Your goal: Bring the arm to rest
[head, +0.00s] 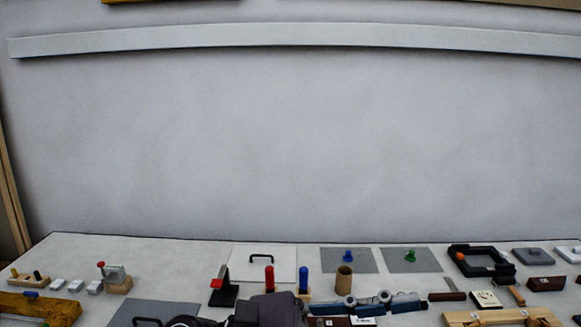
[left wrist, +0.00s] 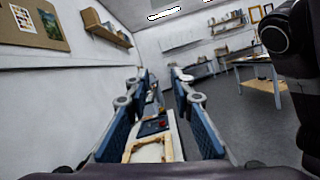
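My left gripper (head: 400,303) reaches in at the bottom middle of the head view, its blue-padded fingers pointing right above the front of the table (head: 185,258). In the left wrist view the two fingers of the left gripper (left wrist: 160,88) stand apart with a clear gap. Nothing is held between them; the table and its objects show beyond. The dark wrist and arm hide part of the table's front. My right gripper shows in neither view.
A cardboard tube (head: 344,280), red cylinder (head: 269,279) and blue cylinder (head: 304,280) stand close behind the gripper. A black frame (head: 462,264) and wooden pieces lie right. A red-topped stand (head: 221,288) is left.

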